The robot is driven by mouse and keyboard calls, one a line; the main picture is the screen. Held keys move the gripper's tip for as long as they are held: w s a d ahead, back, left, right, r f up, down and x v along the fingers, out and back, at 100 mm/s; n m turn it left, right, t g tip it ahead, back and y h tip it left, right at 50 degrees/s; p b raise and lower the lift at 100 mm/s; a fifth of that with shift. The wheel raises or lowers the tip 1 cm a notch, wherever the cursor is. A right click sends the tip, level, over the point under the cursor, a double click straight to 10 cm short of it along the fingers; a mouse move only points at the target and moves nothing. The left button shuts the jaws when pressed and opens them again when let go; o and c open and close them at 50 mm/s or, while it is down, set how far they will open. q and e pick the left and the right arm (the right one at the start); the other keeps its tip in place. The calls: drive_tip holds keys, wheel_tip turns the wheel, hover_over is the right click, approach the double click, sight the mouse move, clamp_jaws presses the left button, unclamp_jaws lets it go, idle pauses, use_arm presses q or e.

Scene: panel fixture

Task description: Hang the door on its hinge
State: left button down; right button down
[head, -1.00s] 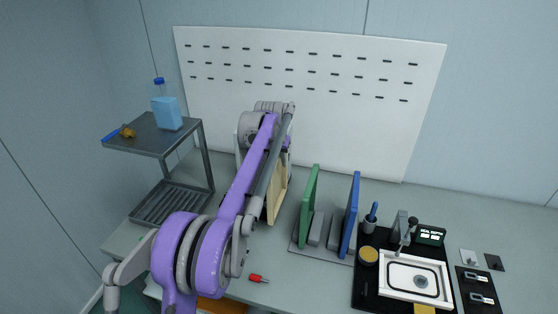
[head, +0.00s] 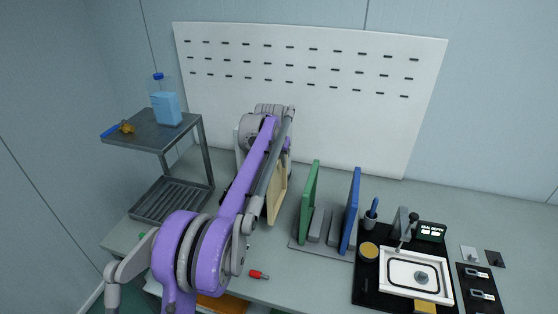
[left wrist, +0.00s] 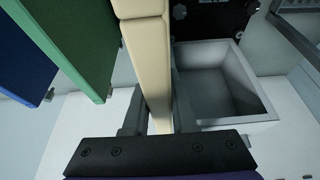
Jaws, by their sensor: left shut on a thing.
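A cream door panel (head: 277,196) stands on edge beside my purple left arm in the head view. It also runs upright through the middle of the left wrist view (left wrist: 146,50). My left gripper (left wrist: 155,118) is shut on this panel near the bottom of that view. In the head view the arm hides the gripper. A black part with bolts (left wrist: 208,18) shows beyond the panel at the top of the wrist view; I cannot tell whether it carries the hinge. My right gripper is in neither view.
A green panel (head: 308,203) and a blue panel (head: 351,212) stand in a grey rack right of the cream one. A grey open bin (left wrist: 222,85) is close right of it in the wrist view. A shelf stand (head: 155,135) holds a bottle (head: 165,105). A red-tipped item (head: 258,274) lies in front.

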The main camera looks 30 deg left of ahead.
use_arm(q)
drive_tip(key=shift+f, duration=0.65)
drive_tip(key=c, duration=0.6)
unclamp_jaws()
drive_tip(key=shift+c, duration=0.2)
drive_tip(key=v, duration=1)
drive_tip(key=shift+s+r, duration=0.2)
drive_tip(key=shift+r, duration=0.15)
